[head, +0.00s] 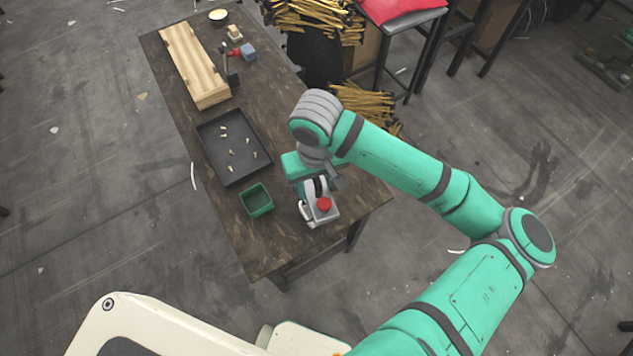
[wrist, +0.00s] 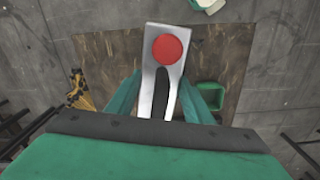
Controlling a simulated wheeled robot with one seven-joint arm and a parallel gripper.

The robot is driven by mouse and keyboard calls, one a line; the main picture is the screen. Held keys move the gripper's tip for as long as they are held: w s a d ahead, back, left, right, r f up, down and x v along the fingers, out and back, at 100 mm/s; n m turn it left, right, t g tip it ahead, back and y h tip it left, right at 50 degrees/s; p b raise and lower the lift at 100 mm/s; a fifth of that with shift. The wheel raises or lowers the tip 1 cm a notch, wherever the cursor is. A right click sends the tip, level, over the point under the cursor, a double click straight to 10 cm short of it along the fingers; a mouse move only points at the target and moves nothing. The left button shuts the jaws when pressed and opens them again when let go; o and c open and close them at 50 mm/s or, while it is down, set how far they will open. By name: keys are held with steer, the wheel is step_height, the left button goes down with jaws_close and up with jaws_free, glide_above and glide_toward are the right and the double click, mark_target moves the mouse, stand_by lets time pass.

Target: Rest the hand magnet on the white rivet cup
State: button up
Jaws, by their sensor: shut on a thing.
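My gripper (head: 314,187) is shut on the hand magnet (head: 322,207), a grey block with a round red knob and a dark handle, above the near right end of the table. In the wrist view the magnet (wrist: 168,50) shows between the two green fingers (wrist: 160,88). I cannot tell from these views how high it is above the wood. No plainly white cup can be made out. A small round pale-topped container (head: 218,15) stands at the table's far end, and I cannot tell whether it is the rivet cup.
A green open box (head: 256,199) stands left of the magnet; it also shows in the wrist view (wrist: 211,96). Beyond it lies a dark tray (head: 234,148) with several small rivets. A wooden plank block (head: 193,62) and a red-and-blue tool (head: 240,53) are farther back.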

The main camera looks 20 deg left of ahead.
steer(key=shift+s+d, duration=0.1)
steer(key=shift+f, duration=4.35)
steer(key=o, duration=2.4)
steer(key=shift+s, duration=0.1)
steer(key=shift+r, duration=0.1)
steer(key=shift+r, duration=4.4)
